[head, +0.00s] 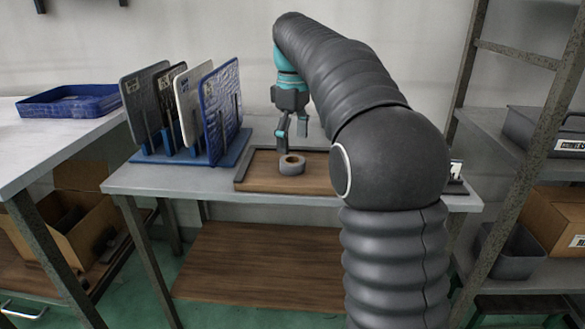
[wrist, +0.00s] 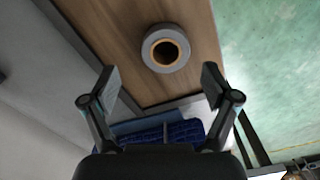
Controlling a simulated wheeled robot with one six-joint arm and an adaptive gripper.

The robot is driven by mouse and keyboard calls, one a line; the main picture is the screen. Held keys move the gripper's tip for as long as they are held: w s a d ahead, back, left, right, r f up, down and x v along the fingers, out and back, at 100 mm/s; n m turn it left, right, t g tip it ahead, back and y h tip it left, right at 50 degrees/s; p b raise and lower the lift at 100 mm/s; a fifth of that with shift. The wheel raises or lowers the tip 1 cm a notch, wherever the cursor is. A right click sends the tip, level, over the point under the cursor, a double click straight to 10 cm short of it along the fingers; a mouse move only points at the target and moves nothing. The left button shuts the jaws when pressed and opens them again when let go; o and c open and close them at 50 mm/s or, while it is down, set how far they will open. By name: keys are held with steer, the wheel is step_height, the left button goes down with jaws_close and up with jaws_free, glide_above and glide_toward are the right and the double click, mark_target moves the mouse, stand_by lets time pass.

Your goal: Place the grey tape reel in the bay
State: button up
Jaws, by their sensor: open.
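The grey tape reel (head: 292,165) lies flat on the wooden floor of a shallow dark-rimmed tray (head: 262,184) on the table. In the wrist view the reel (wrist: 166,48) shows as a grey ring with an orange-brown core, beyond my fingertips. My gripper (head: 293,134) is above the reel in the head view, pointing down. In the wrist view my gripper (wrist: 158,84) has its fingers spread apart with nothing between them. I cannot tell which part is the bay; my arm hides the right part of the tray.
Upright panels in grey, dark, white and blue (head: 222,110) stand in a blue rack (head: 190,159) left of the tray. A blue tray (head: 70,103) is on the left table. Shelves with a cardboard box (head: 553,215) stand at right. The table front is clear.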

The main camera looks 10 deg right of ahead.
mark_target(292, 159)
steer(key=f, duration=0.1)
steer(key=f+b, duration=0.1)
steer(key=f, duration=0.3)
steer(key=shift+s+a, duration=0.2)
steer(key=shift+s, duration=0.1)
steer(key=c, duration=1.3)
